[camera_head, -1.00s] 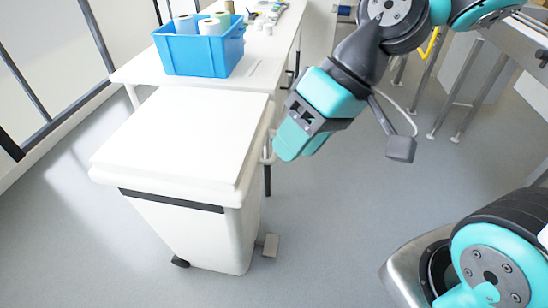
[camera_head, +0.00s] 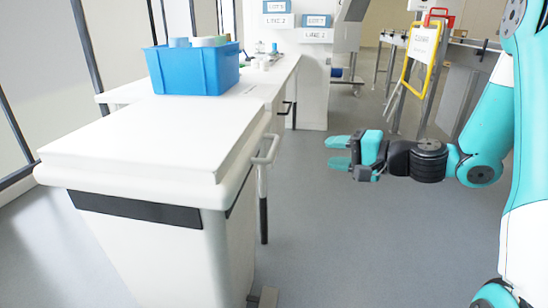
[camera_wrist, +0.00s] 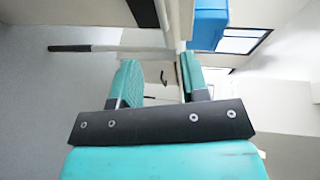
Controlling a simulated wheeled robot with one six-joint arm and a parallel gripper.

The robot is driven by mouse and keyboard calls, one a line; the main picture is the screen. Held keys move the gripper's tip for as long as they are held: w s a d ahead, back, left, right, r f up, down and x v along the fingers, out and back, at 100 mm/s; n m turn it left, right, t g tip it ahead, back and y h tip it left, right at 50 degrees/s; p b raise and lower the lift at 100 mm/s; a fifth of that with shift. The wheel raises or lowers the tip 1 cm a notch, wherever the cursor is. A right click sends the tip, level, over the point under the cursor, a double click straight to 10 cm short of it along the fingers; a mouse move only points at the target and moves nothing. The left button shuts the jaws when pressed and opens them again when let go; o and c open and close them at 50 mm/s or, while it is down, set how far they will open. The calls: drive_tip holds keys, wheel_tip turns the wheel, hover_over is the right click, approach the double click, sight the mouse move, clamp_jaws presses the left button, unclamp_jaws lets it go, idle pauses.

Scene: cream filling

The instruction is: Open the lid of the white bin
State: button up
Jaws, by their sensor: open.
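The white bin (camera_head: 160,245) stands at the left in the head view, with its flat white lid (camera_head: 150,145) down on top. A dark band runs below the lid's front edge. A pale handle (camera_head: 267,150) with a thin upright bar, dark at its lower end, is at the bin's right side. My gripper (camera_head: 333,152) is open and empty, to the right of the handle and apart from it, pointing left. In the wrist view, my two teal fingers (camera_wrist: 159,78) are spread, with a pale bar (camera_wrist: 120,50) beyond them.
A blue crate (camera_head: 195,75) holding rolls stands on the white table (camera_head: 270,85) behind the bin. A pedal (camera_head: 263,296) shows at the bin's base. A yellow-framed stand (camera_head: 420,60) is at the back right. The grey floor right of the bin is clear.

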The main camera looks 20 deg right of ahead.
sight(276, 147)
drive_tip(key=b+x, duration=0.1)
drive_tip(key=x, duration=1.5)
drive_tip(key=shift+w+a, duration=0.2)
drive_tip(key=shift+a, duration=0.05)
clamp_jaws()
